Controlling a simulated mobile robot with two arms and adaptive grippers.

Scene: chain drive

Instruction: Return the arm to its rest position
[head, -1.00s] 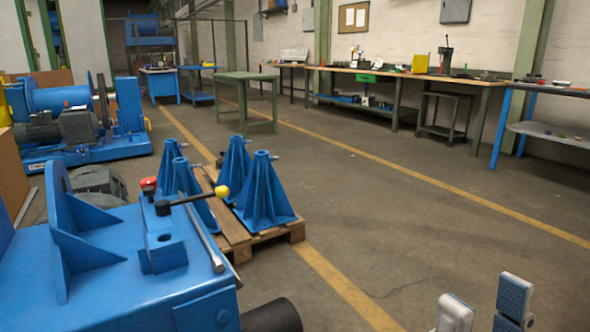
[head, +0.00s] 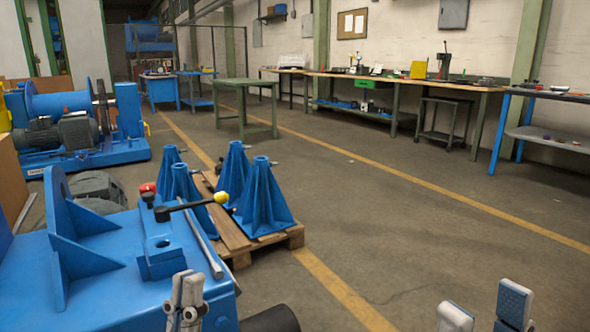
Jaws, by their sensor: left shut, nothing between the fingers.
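My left gripper (head: 185,278) is at the bottom of the head view, in front of the blue machine (head: 100,285). Its two pale fingers are together, with nothing held between them. My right gripper (head: 485,305) is at the lower right edge, its two fingers spread apart over the floor, empty. The blue machine carries a black lever (head: 185,207) with a yellow knob (head: 221,198) pointing right. A red knob (head: 148,189) stands just behind it. The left gripper is apart from the lever in the picture. Both arms' links are out of view.
Several blue pedestals (head: 263,205) stand on a wooden pallet (head: 275,240) behind the machine. A grey motor (head: 95,190) is on the left. A green table (head: 245,85) and a long workbench (head: 400,77) stand farther back. The floor at right is clear.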

